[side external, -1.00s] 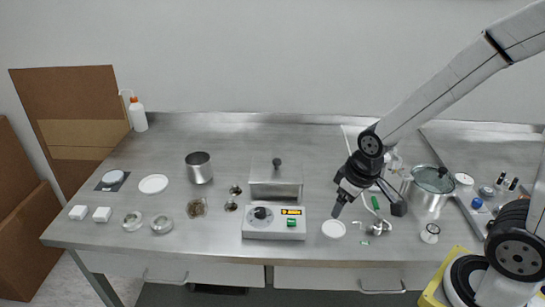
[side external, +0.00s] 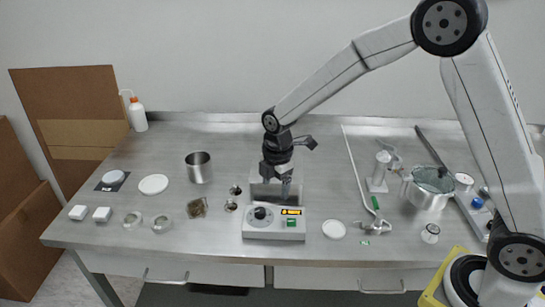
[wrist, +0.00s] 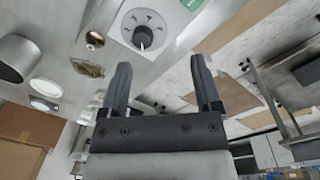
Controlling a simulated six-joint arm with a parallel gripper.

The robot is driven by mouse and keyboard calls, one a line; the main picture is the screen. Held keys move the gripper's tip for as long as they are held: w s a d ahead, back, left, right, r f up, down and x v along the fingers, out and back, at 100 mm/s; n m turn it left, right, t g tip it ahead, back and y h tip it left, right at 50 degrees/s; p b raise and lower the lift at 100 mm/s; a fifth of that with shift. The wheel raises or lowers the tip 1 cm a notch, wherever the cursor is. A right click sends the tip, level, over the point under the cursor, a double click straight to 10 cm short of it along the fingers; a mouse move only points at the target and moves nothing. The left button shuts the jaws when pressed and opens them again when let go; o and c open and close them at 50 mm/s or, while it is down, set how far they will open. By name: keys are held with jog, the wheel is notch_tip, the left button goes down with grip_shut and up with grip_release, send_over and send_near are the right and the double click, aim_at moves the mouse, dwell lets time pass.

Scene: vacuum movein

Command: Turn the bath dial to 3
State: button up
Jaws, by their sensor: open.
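The bath (side external: 247,224) is a pale box with a dark dial (side external: 260,213), a lit display and a green switch on its front panel. In the wrist view the dial (wrist: 140,36) is a black knob on a white round scale, with a pale pointer toward the picture's bottom; I cannot read its numbers. My gripper (side external: 286,192) is above the bath, behind and to the right of the dial, apart from it. In the wrist view my gripper (wrist: 160,66) has its fingers spread with nothing between them. My arm hides part of the bath's top.
A steel beaker (side external: 199,168) and a white dish (side external: 153,184) stand to the left. A flat white disc (side external: 334,229) lies right of the bath. A lidded pot (side external: 427,193) and a long rod (side external: 357,170) are farther right.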

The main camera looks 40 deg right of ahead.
aim_at(260, 210)
jog(key=w+n, duration=0.1)
jog(key=w+a+f+n, duration=0.1)
jog(key=n, duration=0.1)
jog(key=w+a+n, duration=0.1)
jog(key=n, duration=0.1)
jog(key=shift+w+a+f+g, duration=0.15)
jog(key=shift+w+f+g, duration=0.1)
jog(key=shift+g, duration=0.05)
jog(key=shift+f, duration=3.9)
grip_shut()
